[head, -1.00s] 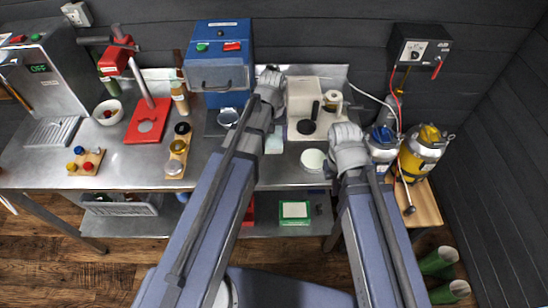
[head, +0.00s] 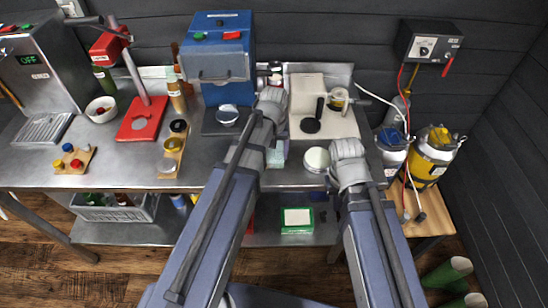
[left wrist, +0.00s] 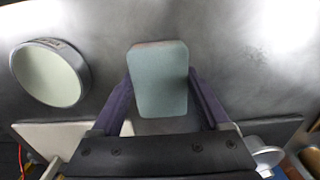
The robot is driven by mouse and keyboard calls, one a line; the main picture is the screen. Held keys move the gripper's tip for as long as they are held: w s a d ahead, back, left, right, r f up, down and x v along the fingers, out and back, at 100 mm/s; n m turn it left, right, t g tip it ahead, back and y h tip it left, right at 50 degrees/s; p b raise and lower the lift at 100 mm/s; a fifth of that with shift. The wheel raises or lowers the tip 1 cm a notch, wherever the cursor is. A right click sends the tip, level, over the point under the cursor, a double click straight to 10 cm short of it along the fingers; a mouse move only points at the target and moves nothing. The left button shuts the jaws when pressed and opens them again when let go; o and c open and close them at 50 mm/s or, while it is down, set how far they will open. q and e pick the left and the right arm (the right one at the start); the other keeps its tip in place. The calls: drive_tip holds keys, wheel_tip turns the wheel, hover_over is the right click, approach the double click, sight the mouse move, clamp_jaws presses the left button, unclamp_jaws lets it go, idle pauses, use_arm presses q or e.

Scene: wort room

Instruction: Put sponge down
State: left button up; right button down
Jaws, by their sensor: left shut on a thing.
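The sponge (left wrist: 158,78) is a pale teal block. It sits between the two purple fingers of my left gripper (left wrist: 160,90) in the left wrist view, and the gripper is shut on it. In the head view the sponge (head: 276,154) shows partly beside my left arm, over the front part of the steel counter (head: 220,172). I cannot tell whether it touches the counter. My right gripper (head: 348,160) is right of the sponge near the counter's front edge; its fingers are hidden under the wrist.
A round pale-topped container (head: 316,159) stands between the sponge and my right wrist, and also shows in the left wrist view (left wrist: 48,74).

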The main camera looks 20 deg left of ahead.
sight(274, 153)
use_arm(q)
drive_tip(key=shift+f, duration=0.15)
drive_tip(key=shift+f, duration=0.15)
drive_tip(key=o, duration=1)
drive_tip(key=shift+o, duration=0.2)
wheel_tip(274, 153, up, 13)
drive_tip(key=p, duration=1.2)
drive_tip(key=s+d+m+y, duration=0.1)
drive_tip(key=s+d+m, duration=0.6)
drive_tip(key=s+d, duration=0.3)
drive_tip(key=s, duration=0.3)
drive_tip(key=shift+s+d+f, duration=0.15)
drive_tip(key=shift+s+f, duration=0.05)
drive_tip(key=shift+s, duration=0.1)
